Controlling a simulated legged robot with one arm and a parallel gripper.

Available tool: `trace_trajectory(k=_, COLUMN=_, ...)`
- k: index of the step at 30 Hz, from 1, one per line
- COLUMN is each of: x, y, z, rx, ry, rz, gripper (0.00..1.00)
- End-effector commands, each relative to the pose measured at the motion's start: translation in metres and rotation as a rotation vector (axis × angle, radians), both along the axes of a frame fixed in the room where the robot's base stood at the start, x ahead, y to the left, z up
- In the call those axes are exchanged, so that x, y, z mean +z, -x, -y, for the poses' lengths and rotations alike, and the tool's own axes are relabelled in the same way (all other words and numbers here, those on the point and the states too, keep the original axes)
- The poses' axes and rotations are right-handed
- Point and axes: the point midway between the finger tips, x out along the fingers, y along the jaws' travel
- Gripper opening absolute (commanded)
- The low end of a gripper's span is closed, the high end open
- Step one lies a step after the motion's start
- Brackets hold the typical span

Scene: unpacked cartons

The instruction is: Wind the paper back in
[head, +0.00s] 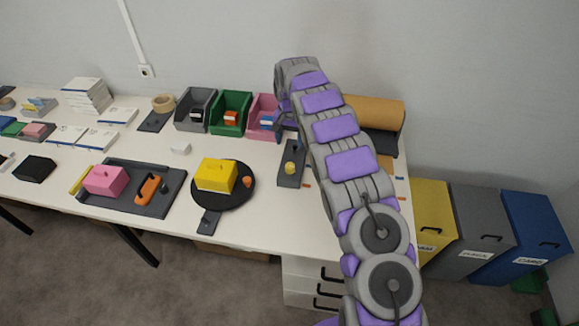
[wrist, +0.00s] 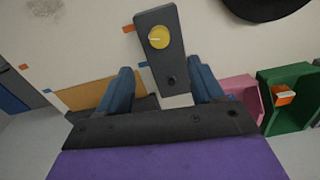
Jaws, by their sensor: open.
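A roll of brown paper (head: 375,112) lies at the back right of the table in the head view, partly hidden behind my arm. A brown area, probably this paper (wrist: 88,95), shows at the left in the wrist view, partly behind a finger. A narrow dark plate (head: 286,180) with a yellow knob (head: 290,168) sits left of my arm. In the wrist view the plate (wrist: 160,70) and yellow knob (wrist: 158,38) appear ahead of my gripper (wrist: 159,67). Its blue fingers are apart, with the plate's near end seen between them. I see no contact.
Pink (head: 263,118), green (head: 230,113) and grey (head: 195,108) bins stand left of my gripper. A black round turntable (head: 230,203) carries a yellow block (head: 214,175). Yellow, grey and blue waste bins (head: 535,230) stand beyond the table's right end. The table front near the plate is clear.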

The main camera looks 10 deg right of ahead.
Motion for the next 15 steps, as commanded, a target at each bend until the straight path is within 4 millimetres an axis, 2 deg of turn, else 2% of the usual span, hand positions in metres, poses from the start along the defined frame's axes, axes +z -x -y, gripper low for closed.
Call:
trace_trajectory(k=1, x=-0.013, y=0.001, z=0.001, rx=-0.001, ry=0.000, rz=-0.004, gripper=0.67)
trace_trajectory(k=6, x=-0.049, y=0.002, z=0.000, rx=0.001, ry=0.000, rz=-0.007, gripper=0.67)
trace_trajectory(k=15, x=-0.103, y=0.002, z=0.000, rx=0.001, ry=0.000, rz=-0.004, gripper=0.67)
